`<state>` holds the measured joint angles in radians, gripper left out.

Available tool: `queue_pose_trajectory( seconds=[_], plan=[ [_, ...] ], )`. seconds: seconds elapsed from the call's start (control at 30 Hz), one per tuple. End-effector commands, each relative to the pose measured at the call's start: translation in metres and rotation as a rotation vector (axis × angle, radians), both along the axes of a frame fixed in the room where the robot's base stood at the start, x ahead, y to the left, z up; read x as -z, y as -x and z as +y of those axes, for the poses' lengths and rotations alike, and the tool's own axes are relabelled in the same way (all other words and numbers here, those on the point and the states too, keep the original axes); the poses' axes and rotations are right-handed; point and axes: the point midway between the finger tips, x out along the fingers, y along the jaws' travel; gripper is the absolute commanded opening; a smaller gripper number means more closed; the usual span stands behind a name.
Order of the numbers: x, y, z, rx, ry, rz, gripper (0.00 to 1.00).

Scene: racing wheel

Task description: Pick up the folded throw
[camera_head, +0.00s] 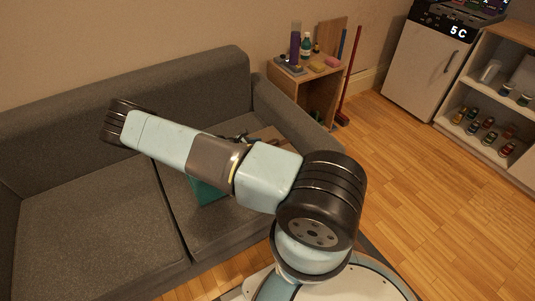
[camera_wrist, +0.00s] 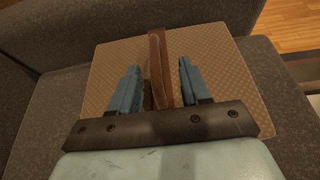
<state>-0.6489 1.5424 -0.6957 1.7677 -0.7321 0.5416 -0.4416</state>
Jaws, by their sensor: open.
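A flat, square tan cloth with a waffle pattern (camera_wrist: 100,78), which looks like the folded throw, lies on the sofa seat in the wrist view. A raised brown strap (camera_wrist: 157,62) runs along its middle. My gripper (camera_wrist: 156,68) is open, with one blue finger on each side of the strap and a gap to each. The strap's near end is hidden by my gripper. In the head view a tan edge (camera_head: 267,134) shows behind my arm, and most of the throw is hidden. My gripper's dark tip (camera_head: 236,138) partly shows there above my forearm.
The grey sofa (camera_head: 90,210) has its backrest and right armrest close around. A teal object (camera_head: 207,193) shows on the seat below my arm. A wooden side table (camera_head: 291,84) with bottles stands beyond the armrest. Wood floor (camera_head: 395,160) is clear at right.

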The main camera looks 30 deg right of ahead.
Motion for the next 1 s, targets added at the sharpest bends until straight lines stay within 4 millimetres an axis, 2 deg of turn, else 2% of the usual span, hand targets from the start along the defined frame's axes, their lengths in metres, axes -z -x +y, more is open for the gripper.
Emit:
queue_pose_trajectory(
  seconds=[0.1,0.37,0.7,0.97,1.0],
  plan=[
    [0.004,-0.001,-0.01,-0.001,-0.001,0.0,0.46],
    [0.008,-0.002,-0.022,0.001,0.001,0.0,0.46],
    [0.023,-0.01,-0.059,-0.001,0.0,0.001,0.46],
    [0.024,-0.01,-0.062,-0.001,-0.001,0.0,0.46],
    [0.024,-0.01,-0.062,-0.001,-0.001,0.0,0.43]
  ],
)
